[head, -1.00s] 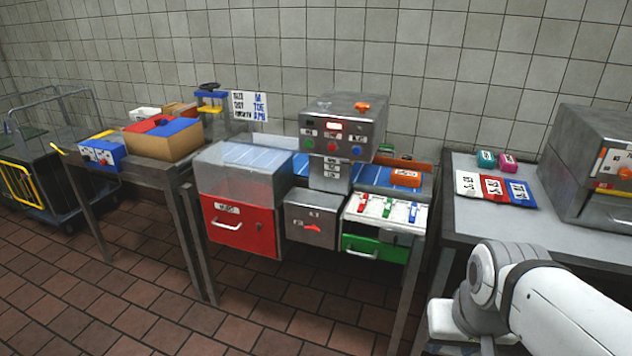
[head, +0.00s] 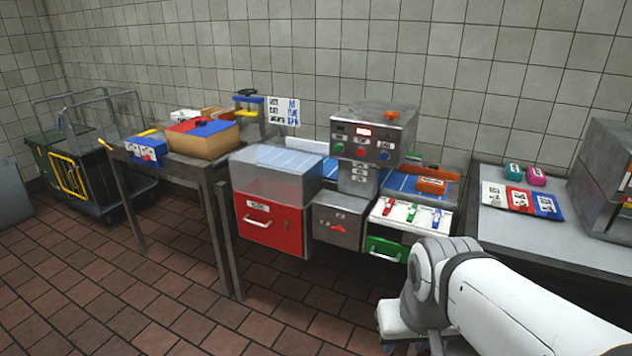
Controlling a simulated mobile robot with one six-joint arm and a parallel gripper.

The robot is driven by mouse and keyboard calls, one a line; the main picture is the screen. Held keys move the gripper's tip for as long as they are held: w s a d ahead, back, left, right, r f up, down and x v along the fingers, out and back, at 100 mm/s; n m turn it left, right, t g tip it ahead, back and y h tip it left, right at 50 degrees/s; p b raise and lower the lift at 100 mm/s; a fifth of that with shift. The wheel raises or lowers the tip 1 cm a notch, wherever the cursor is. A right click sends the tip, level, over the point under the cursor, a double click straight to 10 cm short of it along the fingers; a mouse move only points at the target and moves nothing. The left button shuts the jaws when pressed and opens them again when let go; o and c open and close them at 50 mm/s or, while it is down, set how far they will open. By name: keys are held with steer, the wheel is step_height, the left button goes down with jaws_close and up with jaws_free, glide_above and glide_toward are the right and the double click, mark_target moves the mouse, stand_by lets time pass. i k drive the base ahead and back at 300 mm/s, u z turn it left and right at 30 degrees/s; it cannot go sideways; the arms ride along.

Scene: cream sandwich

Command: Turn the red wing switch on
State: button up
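A red wing-shaped switch (head: 339,229) sits on the front of a small grey metal box (head: 325,215) under the middle machine. It appears nearly level with a slight tilt; its small labels are too small to read. A white panel to its right carries red (head: 391,204), green (head: 412,214) and blue (head: 436,217) small levers. My white arm fills the lower right, in front of and to the right of the switch. The fingers of my gripper cannot be made out, and nothing of mine touches the switch.
A red drawer (head: 268,228) is left of the grey box and a green drawer (head: 385,249) is right of it, partly behind my arm. A right-hand table (head: 500,235) holds coloured cards and small blocks. The tiled floor in front is clear.

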mark_target(338, 227)
steer(key=i, duration=1)
steer(key=u, duration=0.05)
